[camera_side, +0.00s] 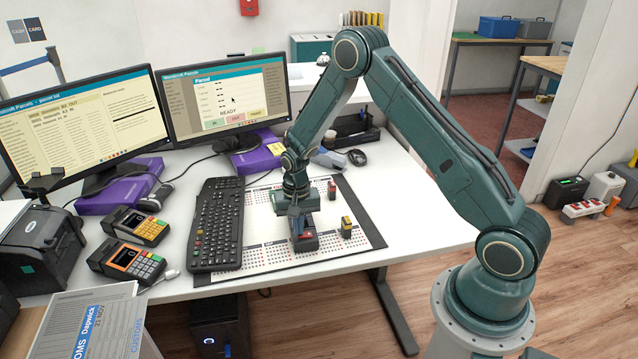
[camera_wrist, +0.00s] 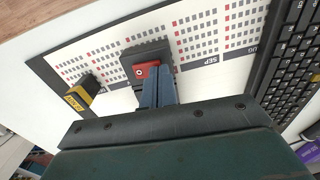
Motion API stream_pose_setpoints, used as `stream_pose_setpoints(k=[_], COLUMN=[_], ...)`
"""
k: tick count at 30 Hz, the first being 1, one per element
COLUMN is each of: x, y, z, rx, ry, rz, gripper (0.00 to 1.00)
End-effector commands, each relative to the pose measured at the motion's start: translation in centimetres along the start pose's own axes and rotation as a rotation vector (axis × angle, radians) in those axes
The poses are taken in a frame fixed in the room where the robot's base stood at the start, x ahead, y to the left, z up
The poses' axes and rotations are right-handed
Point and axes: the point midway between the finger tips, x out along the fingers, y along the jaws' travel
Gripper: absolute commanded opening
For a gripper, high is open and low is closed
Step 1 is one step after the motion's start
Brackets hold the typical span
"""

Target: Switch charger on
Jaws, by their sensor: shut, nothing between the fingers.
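A small dark unit with a red rocker switch, which looks like the charger, sits on the calendar mat below my gripper in the side view (camera_side: 306,244). In the wrist view the charger (camera_wrist: 128,54) shows its red switch (camera_wrist: 144,71) with a round mark on it. My gripper (camera_side: 297,228) points down at the charger, its fingers shut with nothing between them. In the wrist view the fingertips of my gripper (camera_wrist: 156,78) are right beside the red switch. I cannot tell whether they touch it. The fingers hide part of the charger.
A yellow and black block (camera_side: 347,228) stands on the mat (camera_side: 270,256) to the right, and a red and black block (camera_side: 332,189) behind. The keyboard (camera_side: 216,224) lies close on the left. Card terminals (camera_side: 128,262) and monitors (camera_side: 228,92) stand further left and back.

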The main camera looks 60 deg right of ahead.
Motion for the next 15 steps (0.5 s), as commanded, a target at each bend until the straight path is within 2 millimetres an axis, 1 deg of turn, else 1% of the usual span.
stream_pose_setpoints(k=[15], x=[0.44], y=[0.00], z=[-0.01], rx=[0.000], ry=[0.000], rz=[0.000], gripper=[0.00])
